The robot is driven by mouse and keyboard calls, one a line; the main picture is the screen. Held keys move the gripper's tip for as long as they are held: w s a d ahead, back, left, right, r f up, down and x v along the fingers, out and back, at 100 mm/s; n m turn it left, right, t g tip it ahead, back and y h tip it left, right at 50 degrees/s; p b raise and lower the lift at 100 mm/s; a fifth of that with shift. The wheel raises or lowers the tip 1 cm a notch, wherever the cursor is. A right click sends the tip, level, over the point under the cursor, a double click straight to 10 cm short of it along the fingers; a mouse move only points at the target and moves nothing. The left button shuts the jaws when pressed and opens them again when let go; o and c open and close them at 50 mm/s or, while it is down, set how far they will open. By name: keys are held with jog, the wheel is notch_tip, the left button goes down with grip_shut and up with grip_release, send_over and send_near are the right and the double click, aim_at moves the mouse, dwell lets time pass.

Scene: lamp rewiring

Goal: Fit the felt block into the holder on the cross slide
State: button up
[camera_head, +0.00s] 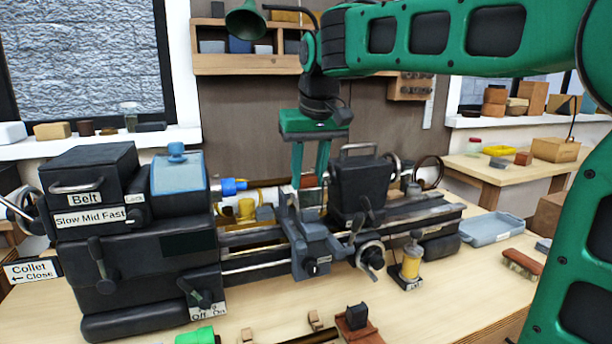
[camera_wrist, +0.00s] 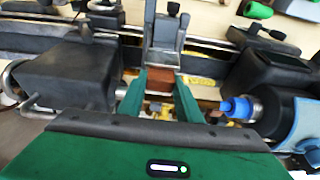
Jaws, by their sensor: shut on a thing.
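My gripper (camera_head: 311,180) hangs over the middle of the lathe with its green fingers pointing down. It is shut on a reddish-brown block (camera_wrist: 161,80), which I take to be the felt block. The block also shows between the fingertips in the head view (camera_head: 309,181). The grey cross slide (camera_head: 310,240) sits on the lathe bed just below and in front of the fingers. Its upright grey holder part (camera_wrist: 163,32) is beside the block in the wrist view. I cannot tell whether block and holder touch.
The dark tailstock (camera_head: 360,187) stands close right of my fingers. The blue chuck end (camera_head: 232,187) and headstock (camera_head: 130,240) are left. A yellow oiler (camera_head: 411,260), a grey-blue tray (camera_head: 491,228) and a brush (camera_head: 522,264) lie right on the bench.

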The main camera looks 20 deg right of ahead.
jog(key=shift+f, duration=0.55)
jog(key=o, duration=1.1)
jog(key=v, duration=1.1)
jog(key=s+d+f+m+g+h, duration=0.1)
jog(key=s+d+f+m+g, duration=0.15)
jog(key=s+d+f, duration=0.95)
jog(key=s+d+f+m, duration=0.1)
jog(key=s+f, duration=0.4)
jog(key=f, duration=0.1)
jog(key=s+d+f+m, duration=0.1)
jog(key=s+d+f, duration=0.1)
jog(key=s+f, duration=0.3)
jog(key=s+d+f+m+g+y, duration=0.1)
jog(key=s+d+f+m, duration=0.1)
jog(key=s+f, duration=0.4)
jog(key=shift+d+f, duration=0.25)
jog(key=shift+f, duration=0.85)
